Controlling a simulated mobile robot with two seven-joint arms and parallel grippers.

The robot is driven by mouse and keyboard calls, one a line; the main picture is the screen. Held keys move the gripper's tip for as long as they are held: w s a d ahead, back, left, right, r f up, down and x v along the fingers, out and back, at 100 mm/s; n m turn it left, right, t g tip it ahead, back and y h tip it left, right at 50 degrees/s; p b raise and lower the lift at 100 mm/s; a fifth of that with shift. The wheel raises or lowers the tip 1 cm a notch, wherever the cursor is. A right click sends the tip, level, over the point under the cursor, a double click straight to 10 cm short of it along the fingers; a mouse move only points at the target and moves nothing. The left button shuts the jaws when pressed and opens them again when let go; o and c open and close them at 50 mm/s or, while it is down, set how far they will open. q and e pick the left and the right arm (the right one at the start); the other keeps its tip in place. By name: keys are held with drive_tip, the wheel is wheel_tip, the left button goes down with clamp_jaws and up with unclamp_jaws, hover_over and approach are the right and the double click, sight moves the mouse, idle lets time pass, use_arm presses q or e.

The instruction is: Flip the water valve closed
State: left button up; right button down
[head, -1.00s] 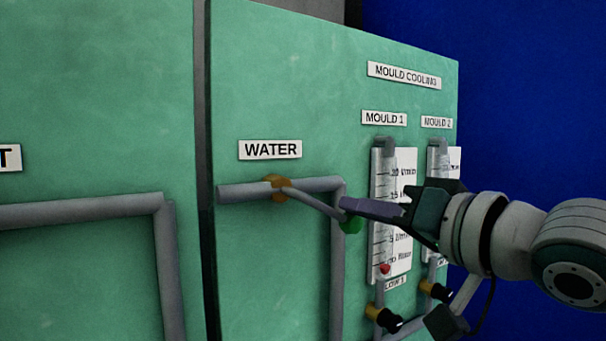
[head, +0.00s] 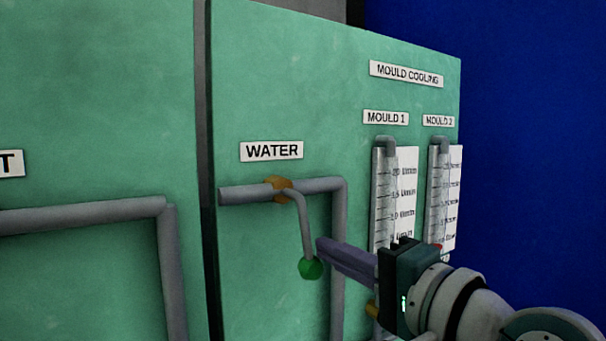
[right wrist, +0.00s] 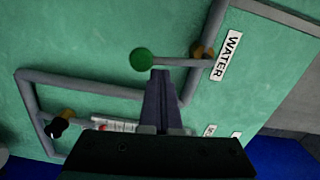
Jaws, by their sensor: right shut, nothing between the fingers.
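The water valve is a grey lever (head: 304,225) with a green ball knob (head: 311,268), pivoting at a brass body (head: 278,188) on the grey pipe under the WATER label (head: 272,151). The lever hangs steeply down, tilted slightly right. My right gripper (head: 322,250) is shut and empty, its fingertips just right of the lever near the knob. Whether they touch it I cannot tell. In the right wrist view the shut fingers (right wrist: 162,76) point at the lever, beside the green knob (right wrist: 142,60). My left gripper is not in view.
Two flow gauges, MOULD 1 (head: 384,190) and MOULD 2 (head: 442,195), stand right of the valve, partly behind my right gripper. The grey pipe (head: 338,215) runs down behind the fingers. The green panel left of the lever is clear.

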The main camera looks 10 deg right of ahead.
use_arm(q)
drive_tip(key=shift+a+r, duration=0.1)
use_arm(e)
drive_tip(key=shift+s+a+f+m, duration=0.25)
drive_tip(key=shift+a+m, duration=0.25)
drive_tip(key=shift+m, duration=0.4)
